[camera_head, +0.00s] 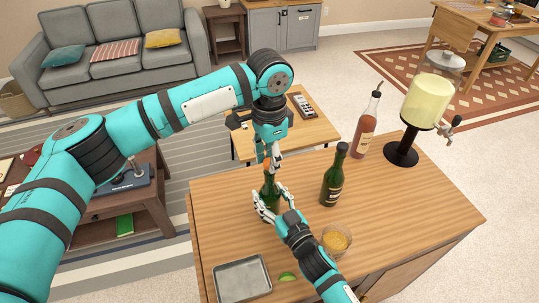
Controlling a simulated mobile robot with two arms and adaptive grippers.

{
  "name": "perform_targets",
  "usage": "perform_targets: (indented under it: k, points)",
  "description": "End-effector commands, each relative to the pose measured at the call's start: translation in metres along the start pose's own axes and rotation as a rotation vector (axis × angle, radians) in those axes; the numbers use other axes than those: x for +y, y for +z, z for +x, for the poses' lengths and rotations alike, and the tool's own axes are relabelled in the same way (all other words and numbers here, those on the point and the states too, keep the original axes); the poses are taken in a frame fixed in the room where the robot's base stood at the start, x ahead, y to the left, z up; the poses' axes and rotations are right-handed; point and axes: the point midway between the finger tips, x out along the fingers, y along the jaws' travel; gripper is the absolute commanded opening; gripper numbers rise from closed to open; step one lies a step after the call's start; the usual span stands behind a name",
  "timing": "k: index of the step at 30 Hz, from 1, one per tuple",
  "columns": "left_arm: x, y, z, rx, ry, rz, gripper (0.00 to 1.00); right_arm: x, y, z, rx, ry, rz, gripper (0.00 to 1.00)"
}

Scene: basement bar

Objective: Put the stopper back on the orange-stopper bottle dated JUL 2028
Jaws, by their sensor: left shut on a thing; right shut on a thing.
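A green bottle (270,190) stands upright on the wooden bar top (230,228), partly covered by my grippers. My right gripper (268,203) comes from below and is shut around the bottle's body. My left gripper (273,160) points down just above the bottle's neck, shut on a small orange stopper (276,150), mostly hidden between the fingers. I cannot tell whether the stopper touches the bottle mouth. A second dark green bottle (333,181) with a dark top and a label stands upright to the right. No date is readable on either bottle.
A pink bottle with a pourer (365,132) and a yellow drink dispenser (427,100) stand at the back right. A bowl (336,240), a lime wedge (288,276) and a metal tray (242,278) lie near the front. The bar's right side is clear.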

Motion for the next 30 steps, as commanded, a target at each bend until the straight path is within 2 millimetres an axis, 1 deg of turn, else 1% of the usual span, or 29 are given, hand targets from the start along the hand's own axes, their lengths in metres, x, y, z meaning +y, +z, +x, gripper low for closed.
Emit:
perform_targets:
  k: [3, 4, 9, 17, 20, 23, 30]
  points:
    - [0.0, 0.0, 0.003, 0.0, 0.001, 0.0, 0.15, 0.0, 0.0, 0.0, 0.0, 0.001, -0.001, 0.0]
    - [0.0, 0.0, 0.002, 0.0, 0.001, 0.0, 0.31, 0.0, 0.0, 0.0, 0.0, 0.001, -0.002, 0.0]
    - [0.0, 0.0, 0.002, 0.0, 0.001, 0.0, 0.54, 0.0, 0.0, 0.0, 0.0, 0.001, -0.002, 0.0]
    - [0.0, 0.0, 0.002, 0.0, 0.001, 0.0, 0.55, 0.001, 0.0, 0.0, 0.0, 0.001, -0.002, 0.0]
    - [0.0, 0.0, -0.003, 0.001, 0.0, 0.0, 0.55, 0.001, 0.0, 0.0, 0.0, 0.001, -0.002, 0.0]
    - [0.0, -0.001, -0.017, 0.003, -0.001, 0.0, 0.55, 0.001, 0.0, 0.0, 0.0, 0.001, -0.002, 0.0]
    - [0.0, -0.001, -0.068, 0.003, -0.002, 0.0, 0.55, 0.001, 0.0, 0.0, 0.0, 0.001, -0.002, 0.0]
